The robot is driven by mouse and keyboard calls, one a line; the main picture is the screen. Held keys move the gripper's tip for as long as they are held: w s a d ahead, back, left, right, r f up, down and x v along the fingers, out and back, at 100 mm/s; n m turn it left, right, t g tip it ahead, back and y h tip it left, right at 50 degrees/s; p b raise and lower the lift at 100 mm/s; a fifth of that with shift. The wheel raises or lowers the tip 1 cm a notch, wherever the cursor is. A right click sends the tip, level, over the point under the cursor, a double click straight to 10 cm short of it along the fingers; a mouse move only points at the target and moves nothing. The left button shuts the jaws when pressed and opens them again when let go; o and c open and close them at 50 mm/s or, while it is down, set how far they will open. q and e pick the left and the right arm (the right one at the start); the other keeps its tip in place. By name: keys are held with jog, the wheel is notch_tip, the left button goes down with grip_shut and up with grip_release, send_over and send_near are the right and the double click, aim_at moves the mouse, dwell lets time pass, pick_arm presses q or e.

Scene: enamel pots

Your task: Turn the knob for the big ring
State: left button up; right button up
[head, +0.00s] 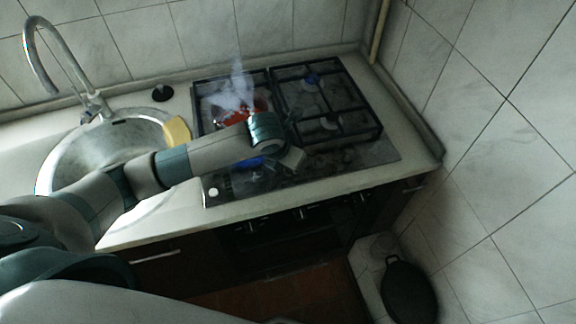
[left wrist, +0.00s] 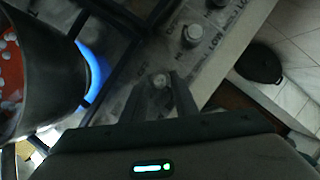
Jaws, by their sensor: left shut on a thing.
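The gas hob (head: 382,153) is set in the counter with a row of knobs along its front edge. My left gripper (head: 292,160) reaches over the hob front from the left. In the left wrist view its two fingers (left wrist: 160,97) are shut on a round grey knob (left wrist: 160,80). Another knob (left wrist: 192,35) stands beside it, free of the gripper. A pale knob (head: 213,192) shows at the hob's left front corner. A blue flame (left wrist: 94,73) burns beside a dark pot (left wrist: 55,70). Which ring the held knob serves cannot be told. My right gripper is out of view.
The pot holds red contents (head: 232,112) and steams on the left of the hob, close to my left arm. The right-hand grates (head: 330,100) carry no pots. A round sink (head: 95,150) lies left. A dark lidded pot (head: 408,290) stands low at right.

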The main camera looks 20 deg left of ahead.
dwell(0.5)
pick_arm(q)
jog(key=o, duration=1.1)
jog(key=shift+c, duration=0.2)
jog(key=shift+s+r+b, duration=0.1)
jog(key=shift+r+b, duration=0.2)
jog(key=shift+r, duration=0.15)
jog(key=b+v, duration=0.3)
jog(key=v, duration=1.3)
jog(key=shift+s+r, duration=0.15)
jog(key=shift+s, duration=0.15)
jog(key=shift+s, duration=0.1)
